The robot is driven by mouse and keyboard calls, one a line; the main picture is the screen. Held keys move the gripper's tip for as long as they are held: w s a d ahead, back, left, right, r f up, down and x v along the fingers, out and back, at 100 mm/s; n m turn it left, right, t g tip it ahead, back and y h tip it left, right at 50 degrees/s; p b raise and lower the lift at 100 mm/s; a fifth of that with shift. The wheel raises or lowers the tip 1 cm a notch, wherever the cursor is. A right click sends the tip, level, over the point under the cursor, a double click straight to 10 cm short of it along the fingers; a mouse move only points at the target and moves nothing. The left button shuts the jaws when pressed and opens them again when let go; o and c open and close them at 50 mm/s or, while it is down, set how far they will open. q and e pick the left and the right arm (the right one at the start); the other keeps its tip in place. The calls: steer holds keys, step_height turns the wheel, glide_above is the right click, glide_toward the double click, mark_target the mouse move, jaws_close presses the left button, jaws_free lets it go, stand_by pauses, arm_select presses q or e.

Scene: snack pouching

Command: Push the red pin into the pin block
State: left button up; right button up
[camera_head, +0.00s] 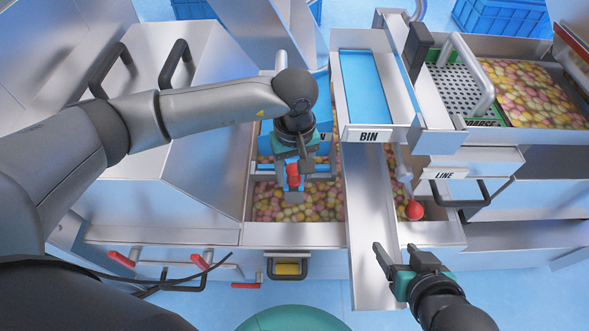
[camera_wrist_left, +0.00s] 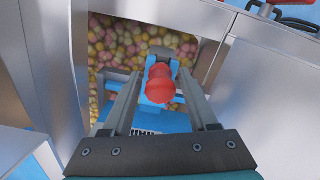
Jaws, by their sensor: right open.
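The red pin (camera_head: 293,172) shows in the head view at my left gripper (camera_head: 292,180), over the pouching bay. In the left wrist view the red pin (camera_wrist_left: 163,86) lies between the two fingers (camera_wrist_left: 160,100), with a narrow gap on each side of its round head. The fingers look open around it. A blue and grey block (camera_wrist_left: 158,67) sits directly behind the pin and looks like the pin block; how deep the pin is in it is hidden. My right gripper (camera_head: 402,260) is open and empty at the lower right, beside the metal chute.
Colourful snacks (camera_head: 290,208) fill the bay below my left gripper. The BIN tray (camera_head: 370,134) stands to its right. A lever with a red ball (camera_head: 414,210) is above my right gripper. Red-handled levers (camera_head: 121,258) and a yellow-gripped handle (camera_head: 288,268) line the front.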

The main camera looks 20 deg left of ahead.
arm_select(q)
steer(key=shift+o, duration=1.1)
steer(key=shift+r, duration=0.1)
step_height(320, 180, up, 15)
steer(key=p, duration=0.7)
arm_select(e)
step_height(320, 180, up, 7)
steer(key=shift+s, duration=0.1)
